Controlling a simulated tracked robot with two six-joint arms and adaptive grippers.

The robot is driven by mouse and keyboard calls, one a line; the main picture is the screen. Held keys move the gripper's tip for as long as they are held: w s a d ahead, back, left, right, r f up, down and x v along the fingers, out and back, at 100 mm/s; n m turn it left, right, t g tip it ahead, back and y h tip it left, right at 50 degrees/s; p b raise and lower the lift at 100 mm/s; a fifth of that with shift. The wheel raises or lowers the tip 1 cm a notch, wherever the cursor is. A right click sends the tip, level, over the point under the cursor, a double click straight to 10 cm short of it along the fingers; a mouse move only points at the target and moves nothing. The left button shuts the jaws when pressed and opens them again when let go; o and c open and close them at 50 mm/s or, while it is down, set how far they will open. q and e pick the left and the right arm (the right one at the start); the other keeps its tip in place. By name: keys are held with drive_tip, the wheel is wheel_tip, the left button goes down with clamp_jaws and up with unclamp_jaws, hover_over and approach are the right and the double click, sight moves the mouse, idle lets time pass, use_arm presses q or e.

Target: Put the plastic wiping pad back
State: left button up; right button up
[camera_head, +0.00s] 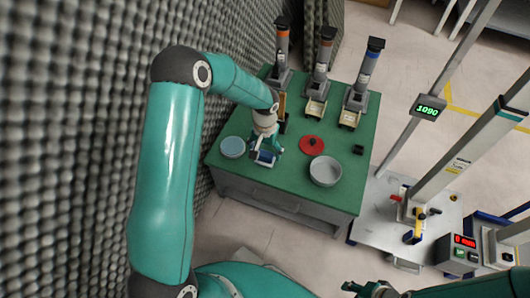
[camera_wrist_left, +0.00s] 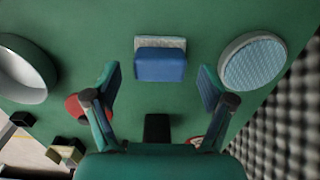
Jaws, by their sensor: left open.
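The wiping pad is a small block with a blue body and a pale grey face. It lies on the green table in the left wrist view (camera_wrist_left: 160,64) and shows partly in the head view (camera_head: 265,157). My left gripper (camera_head: 265,150) is open above the table. In the left wrist view its two fingers (camera_wrist_left: 158,82) stand apart on either side of the pad's line, with the pad just past the tips; I see no contact. A round dish with a light blue textured inside (camera_head: 232,147) is left of the pad in the head view. My right gripper (camera_head: 370,289) shows only partly at the bottom edge.
A red disc (camera_head: 311,145) and a pale round bowl (camera_head: 325,171) stand right of the pad on the green table (camera_head: 289,187). Several upright dispenser-like devices (camera_head: 320,75) line its back. A grey foam wall (camera_head: 80,110) runs close along the left. A metal measuring stand is at right.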

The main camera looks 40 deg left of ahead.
sight(265, 154)
use_arm(q)
wheel_tip(265, 154, up, 9)
drive_tip(key=p, duration=0.3)
drive_tip(key=s+d+f+m+h, duration=0.1)
drive_tip(key=s+d+f+h, duration=0.1)
drive_tip(key=s+d+f, duration=0.3)
drive_tip(key=s+d+f+h, duration=0.1)
drive_tip(key=s+d+f, duration=0.2)
drive_tip(key=d+f, duration=0.35)
drive_tip(key=s+d+f, duration=0.1)
drive_tip(key=s+d, duration=0.2)
drive_tip(key=s, duration=0.3)
drive_tip(key=s+d+f+h, duration=0.1)
drive_tip(key=s+d+f, duration=0.1)
drive_tip(key=s+d, duration=0.2)
drive_tip(key=shift+s+d+t, duration=0.2)
drive_tip(key=shift+s+t, duration=0.1)
drive_tip(key=shift+s, duration=0.6)
drive_tip(key=shift+r, duration=0.1)
wheel_tip(265, 154, up, 29)
drive_tip(key=p, duration=2.9)
drive_tip(key=shift+r, duration=0.15)
